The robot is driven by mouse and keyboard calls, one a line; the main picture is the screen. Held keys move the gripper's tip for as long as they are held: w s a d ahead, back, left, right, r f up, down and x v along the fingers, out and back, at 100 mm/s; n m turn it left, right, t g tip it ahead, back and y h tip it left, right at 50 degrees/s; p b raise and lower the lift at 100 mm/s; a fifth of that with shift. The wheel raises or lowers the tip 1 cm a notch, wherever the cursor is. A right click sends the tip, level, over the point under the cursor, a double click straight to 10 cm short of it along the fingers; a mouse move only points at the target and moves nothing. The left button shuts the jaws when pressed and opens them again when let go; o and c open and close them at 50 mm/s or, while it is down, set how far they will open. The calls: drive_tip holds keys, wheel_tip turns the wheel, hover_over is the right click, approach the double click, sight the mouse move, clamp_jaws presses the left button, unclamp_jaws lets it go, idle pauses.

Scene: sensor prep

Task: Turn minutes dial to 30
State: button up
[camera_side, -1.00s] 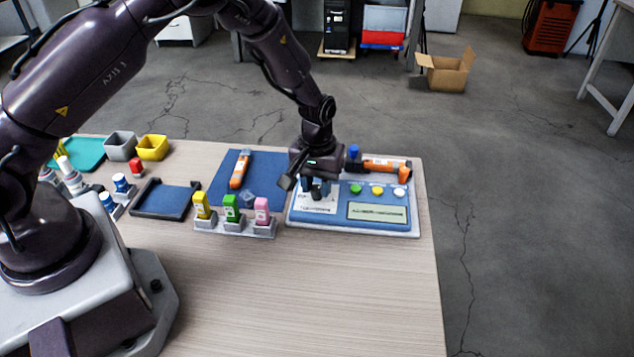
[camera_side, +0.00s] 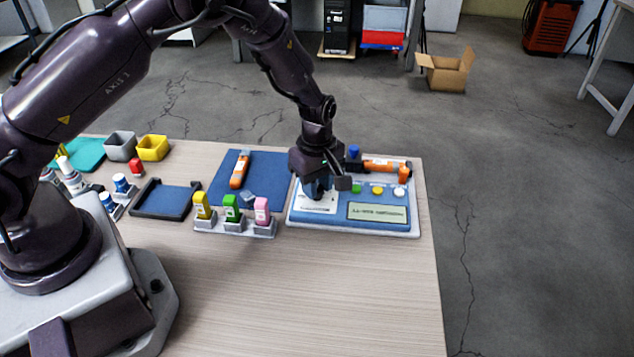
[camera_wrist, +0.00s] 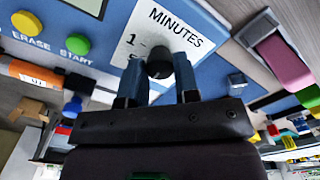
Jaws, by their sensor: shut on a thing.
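The minutes dial (camera_wrist: 159,62) is a dark round knob on a white label (camera_wrist: 150,20) reading "MINUTES", with a "1" mark visible beside it. My gripper (camera_wrist: 157,72) is shut on the dial, one blue-grey finger on each side. In the side view my gripper (camera_side: 318,190) points down at the left part of the blue panel (camera_side: 328,220) and hides the dial. The display (camera_side: 376,212) shows dark text too small to read. I cannot tell the dial's pointer position.
Green, yellow and white buttons (camera_side: 399,192) sit right of my gripper. An orange device (camera_side: 380,165) lies behind them. A holder (camera_side: 236,229) with yellow, green and pink bottles stands left of the panel. The front of the table (camera_side: 340,290) is clear.

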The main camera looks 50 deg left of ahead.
drive_tip(key=n, duration=0.4)
drive_tip(key=shift+n, duration=0.3)
drive_tip(key=n, duration=0.4)
drive_tip(key=shift+n, duration=0.4)
drive_tip(key=o, duration=0.9)
drive_tip(key=shift+o, duration=0.2)
drive_tip(key=shift+r, duration=0.15)
wheel_tip(320, 180, up, 13)
